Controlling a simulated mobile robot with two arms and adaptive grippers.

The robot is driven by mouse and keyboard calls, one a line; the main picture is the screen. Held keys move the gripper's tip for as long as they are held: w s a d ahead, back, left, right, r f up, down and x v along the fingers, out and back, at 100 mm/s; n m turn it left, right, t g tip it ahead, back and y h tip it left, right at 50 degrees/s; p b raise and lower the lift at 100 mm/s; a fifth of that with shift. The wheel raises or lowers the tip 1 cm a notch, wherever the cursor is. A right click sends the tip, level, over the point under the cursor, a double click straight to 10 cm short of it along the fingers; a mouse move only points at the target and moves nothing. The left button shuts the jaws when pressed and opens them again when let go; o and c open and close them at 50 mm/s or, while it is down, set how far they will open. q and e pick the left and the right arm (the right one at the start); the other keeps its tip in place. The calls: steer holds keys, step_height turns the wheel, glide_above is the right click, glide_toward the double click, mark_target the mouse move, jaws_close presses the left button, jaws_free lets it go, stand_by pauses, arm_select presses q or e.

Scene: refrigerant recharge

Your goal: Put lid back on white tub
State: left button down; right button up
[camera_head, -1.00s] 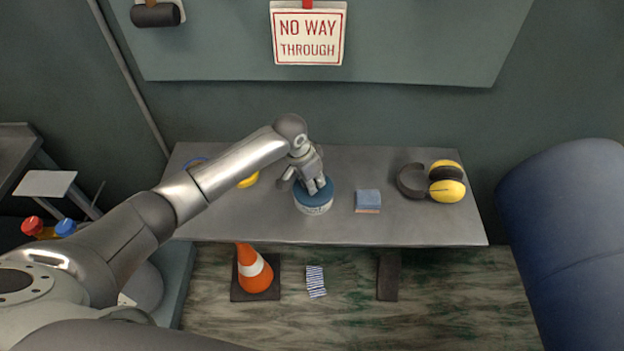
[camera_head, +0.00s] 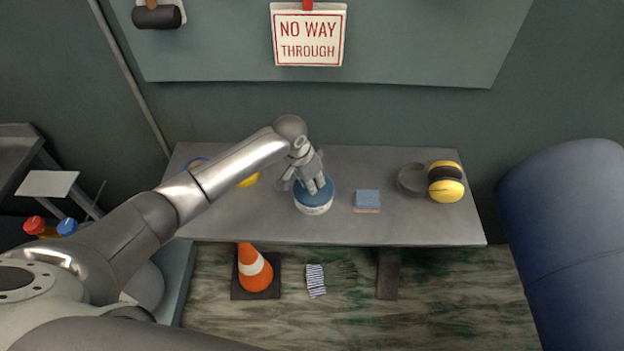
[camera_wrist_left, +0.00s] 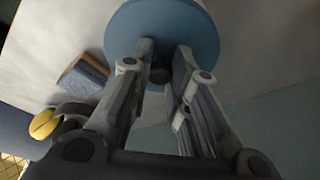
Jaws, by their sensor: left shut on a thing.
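The white tub (camera_head: 314,210) stands on the grey table, with the blue lid (camera_head: 326,196) on its top. My left gripper (camera_head: 313,190) reaches down onto the lid from above. In the left wrist view the blue lid (camera_wrist_left: 165,35) fills the top middle, with a dark knob (camera_wrist_left: 160,73) at its centre. The left fingers (camera_wrist_left: 161,65) are shut on this knob. The lid appears level on the tub, but I cannot tell whether it is fully seated. My right gripper is not in view.
A blue sponge-like block (camera_head: 367,200) lies right of the tub, and yellow ear defenders (camera_head: 445,182) lie further right. A yellow item (camera_head: 248,181) is partly behind my left arm. An orange cone (camera_head: 254,270) and a striped cloth (camera_head: 315,281) are on the floor before the table (camera_head: 420,228).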

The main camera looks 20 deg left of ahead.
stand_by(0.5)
arm_select(q)
steer(key=shift+f, duration=0.15)
stand_by(0.3)
steer(key=shift+p, duration=0.65)
steer(key=c, duration=1.3)
jaws_free()
steer(key=shift+o, duration=0.5)
steer(key=o, duration=0.4)
